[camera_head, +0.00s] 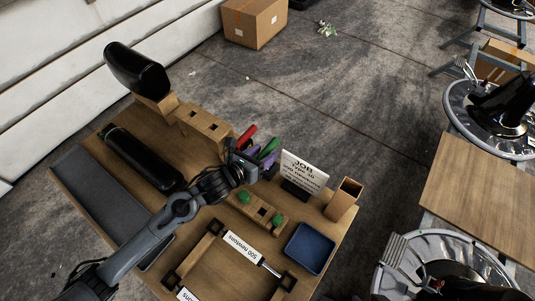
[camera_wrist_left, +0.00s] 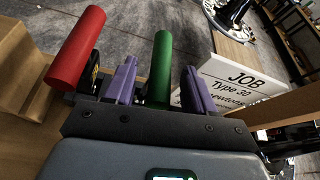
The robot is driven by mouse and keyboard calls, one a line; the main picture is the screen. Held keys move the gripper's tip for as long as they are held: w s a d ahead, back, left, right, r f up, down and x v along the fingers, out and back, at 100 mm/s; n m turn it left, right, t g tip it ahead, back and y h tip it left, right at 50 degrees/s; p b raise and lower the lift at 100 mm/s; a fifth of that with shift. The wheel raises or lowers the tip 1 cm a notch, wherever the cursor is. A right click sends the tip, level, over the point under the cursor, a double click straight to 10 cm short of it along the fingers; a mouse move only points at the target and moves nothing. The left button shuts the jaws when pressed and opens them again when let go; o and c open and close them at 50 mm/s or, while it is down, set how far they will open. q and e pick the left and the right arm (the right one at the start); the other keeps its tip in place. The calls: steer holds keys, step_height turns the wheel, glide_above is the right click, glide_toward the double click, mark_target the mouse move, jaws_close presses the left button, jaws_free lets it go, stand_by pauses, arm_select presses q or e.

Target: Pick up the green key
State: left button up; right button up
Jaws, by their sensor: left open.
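The green key (camera_head: 268,148) shows as a green cylindrical handle near the middle of the workbench in the head view. In the left wrist view the green key (camera_wrist_left: 160,66) stands upright between the two purple fingers of my left gripper (camera_wrist_left: 158,82). My left gripper (camera_head: 259,156) is open, with a gap showing on both sides of the handle. The key's lower end is hidden behind the gripper body. My right gripper is not in view.
A red handle (camera_wrist_left: 76,48) stands close left of my left gripper. A white job sign (camera_head: 303,172) stands close on the right. A wooden block with green pegs (camera_head: 261,208), a blue tray (camera_head: 310,248) and a wooden box (camera_head: 343,198) are nearby.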

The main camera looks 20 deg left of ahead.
arm_select(q)
steer(key=shift+c, duration=0.5)
jaws_close()
steer(key=shift+r, duration=0.1)
